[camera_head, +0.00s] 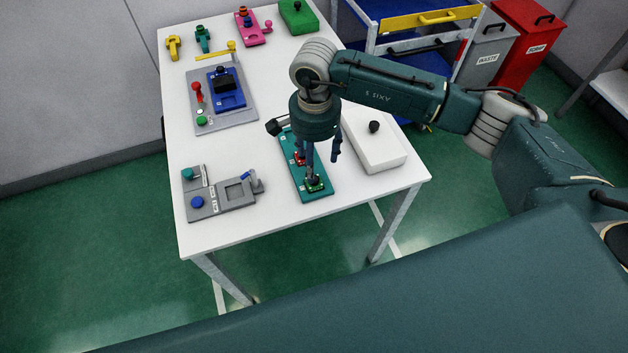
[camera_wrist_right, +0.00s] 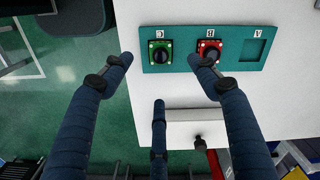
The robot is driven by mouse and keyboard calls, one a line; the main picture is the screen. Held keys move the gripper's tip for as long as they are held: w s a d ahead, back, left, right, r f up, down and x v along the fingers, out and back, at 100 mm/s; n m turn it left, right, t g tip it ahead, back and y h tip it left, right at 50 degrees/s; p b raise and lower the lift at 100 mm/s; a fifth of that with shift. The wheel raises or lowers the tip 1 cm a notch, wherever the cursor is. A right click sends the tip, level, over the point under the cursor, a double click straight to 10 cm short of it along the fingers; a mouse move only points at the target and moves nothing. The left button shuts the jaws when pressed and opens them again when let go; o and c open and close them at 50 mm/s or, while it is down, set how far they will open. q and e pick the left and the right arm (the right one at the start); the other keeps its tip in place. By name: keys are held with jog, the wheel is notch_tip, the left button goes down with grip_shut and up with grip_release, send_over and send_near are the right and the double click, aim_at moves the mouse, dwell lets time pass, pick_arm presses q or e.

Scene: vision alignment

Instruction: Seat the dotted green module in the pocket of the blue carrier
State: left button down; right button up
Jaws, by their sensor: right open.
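The green module (camera_head: 315,185) with a black knob sits in the near slot of a teal tray (camera_head: 312,196). In the right wrist view the green module (camera_wrist_right: 159,52) is in the slot marked C; its dots are too small to make out. My right gripper (camera_head: 320,158) is open and empty above the tray. In its wrist view the gripper (camera_wrist_right: 160,75) has fingers left and right of the green module, apart from it. The blue carrier (camera_head: 230,101) is on a grey board at the table's left, with a black part on it; its pocket is not clear.
A red module (camera_wrist_right: 208,51) is in slot B; slot A (camera_wrist_right: 253,51) is empty. A white box (camera_head: 378,157) with a black knob stands right of the tray. A grey fixture (camera_head: 215,204) is at front left. Coloured fixtures line the table's far end. Bare table separates tray and carrier.

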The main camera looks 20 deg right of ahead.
aim_at(317, 186)
notch_tip(317, 186, down, 3)
jog(key=shift+p, duration=0.35)
jog(key=shift+f+p, duration=0.25)
jog(key=shift+p, duration=0.05)
notch_tip(317, 186, down, 4)
jog(key=shift+r+p, duration=0.2)
jog(key=shift+p, duration=0.85)
jog(key=shift+f, duration=0.6)
jog(key=shift+w, duration=0.1)
jog(key=c, duration=1.4)
jog(key=shift+r, duration=0.15)
